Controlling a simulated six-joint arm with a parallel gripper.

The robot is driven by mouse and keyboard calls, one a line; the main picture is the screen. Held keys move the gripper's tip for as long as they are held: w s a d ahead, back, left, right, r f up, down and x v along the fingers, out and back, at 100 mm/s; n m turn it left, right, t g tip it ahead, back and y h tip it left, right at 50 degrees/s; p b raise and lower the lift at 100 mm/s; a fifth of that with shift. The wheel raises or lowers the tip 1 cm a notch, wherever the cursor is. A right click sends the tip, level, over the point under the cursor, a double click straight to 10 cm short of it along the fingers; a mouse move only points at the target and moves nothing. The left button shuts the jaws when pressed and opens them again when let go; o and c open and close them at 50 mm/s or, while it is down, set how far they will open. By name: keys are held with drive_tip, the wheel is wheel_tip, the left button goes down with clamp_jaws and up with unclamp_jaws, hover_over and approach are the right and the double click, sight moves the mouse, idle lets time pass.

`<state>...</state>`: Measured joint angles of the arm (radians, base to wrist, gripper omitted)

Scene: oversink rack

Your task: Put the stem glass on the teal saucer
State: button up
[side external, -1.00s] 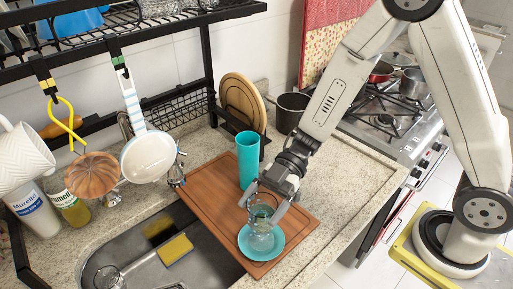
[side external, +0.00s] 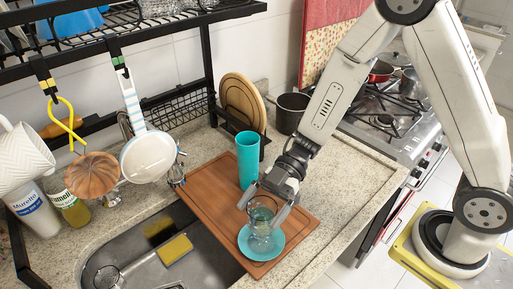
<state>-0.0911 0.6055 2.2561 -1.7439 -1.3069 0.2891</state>
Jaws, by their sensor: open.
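The stem glass (side external: 262,229) is clear and stands upright over the teal saucer (side external: 246,247), its foot appearing to rest within the saucer's rim. The saucer lies on the front part of the brown wooden board. My gripper (side external: 262,207) is at the glass's upper part, with one finger on each side of it. The fingers are open. At this size I cannot tell whether either finger touches the glass.
A tall teal cup (side external: 248,160) stands on the board (side external: 211,190) close behind my gripper. The sink (side external: 205,262) with a yellow sponge (side external: 175,249) is to the left. A pan and utensils hang from the black rack. Bare counter (side external: 345,190) lies to the right.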

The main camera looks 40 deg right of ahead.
drive_tip(key=shift+r, duration=0.1)
drive_tip(key=v, duration=1.2)
drive_tip(key=shift+r, duration=0.1)
idle(0.4)
drive_tip(key=w+d+r+m+t+h, duration=0.2)
drive_tip(key=w+d+m+t+h, duration=0.1)
drive_tip(key=w+m+t+h, duration=0.25)
drive_tip(key=w+d+r+m+t+h, duration=0.2)
drive_tip(key=w+d+m+t+h, duration=0.15)
drive_tip(key=w+t, duration=0.4)
drive_tip(key=s+f+m+g+h, duration=0.1)
drive_tip(key=s+f+m+g, duration=0.1)
drive_tip(key=s, duration=0.3)
drive_tip(key=s+d+f+m+g+h, duration=0.1)
drive_tip(key=s+f+m+g+h, duration=0.1)
drive_tip(key=s+m, duration=0.3)
drive_tip(key=s+f+m+g+h, duration=0.2)
drive_tip(key=s+f+m+g, duration=0.1)
drive_tip(key=s, duration=0.3)
drive_tip(key=shift+s+d+f+m+g, duration=0.3)
drive_tip(key=shift+d+m, duration=0.1)
drive_tip(key=shift+m, duration=0.1)
